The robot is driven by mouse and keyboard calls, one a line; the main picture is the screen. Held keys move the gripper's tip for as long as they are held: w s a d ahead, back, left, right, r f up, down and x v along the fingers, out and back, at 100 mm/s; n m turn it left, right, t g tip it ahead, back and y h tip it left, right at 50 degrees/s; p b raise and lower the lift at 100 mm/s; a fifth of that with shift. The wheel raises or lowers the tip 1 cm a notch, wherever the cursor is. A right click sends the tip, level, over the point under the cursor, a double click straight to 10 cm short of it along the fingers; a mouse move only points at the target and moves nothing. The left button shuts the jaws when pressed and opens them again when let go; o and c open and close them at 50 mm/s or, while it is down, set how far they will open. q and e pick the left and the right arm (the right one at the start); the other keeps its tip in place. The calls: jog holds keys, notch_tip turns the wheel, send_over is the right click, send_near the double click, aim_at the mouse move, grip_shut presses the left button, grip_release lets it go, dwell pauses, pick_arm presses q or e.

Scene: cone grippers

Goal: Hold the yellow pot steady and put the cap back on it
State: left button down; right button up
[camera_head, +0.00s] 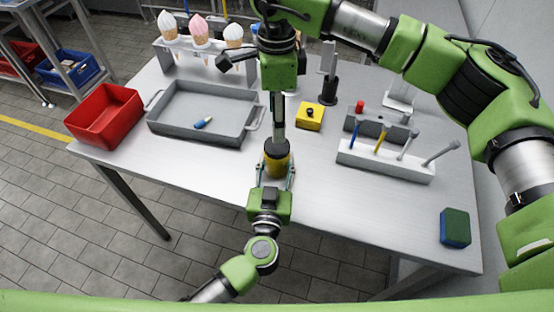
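The yellow pot (277,166) stands upright near the front edge of the table, with a dark band around its upper part. My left gripper (276,174) reaches in from the front, its fingers on both sides of the pot and apparently touching it. My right gripper (278,138) points straight down over the pot, its fingers seen nearly edge-on and ending at the pot's top.
A grey tray (165,128) holding a small blue-white item (204,122) and a red bin (104,116) stand left. A yellow block (310,117) is behind right. A white tool rack (385,164) and a green-blue sponge (455,228) are right. Cones (200,32) stand behind.

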aim_at(277, 145)
jog(key=shift+f, duration=3.95)
jog(key=c, duration=1.2)
jog(key=o, duration=1.3)
jog(key=shift+o, duration=0.2)
jog(key=shift+r, duration=0.15)
notch_tip(277, 145, up, 12)
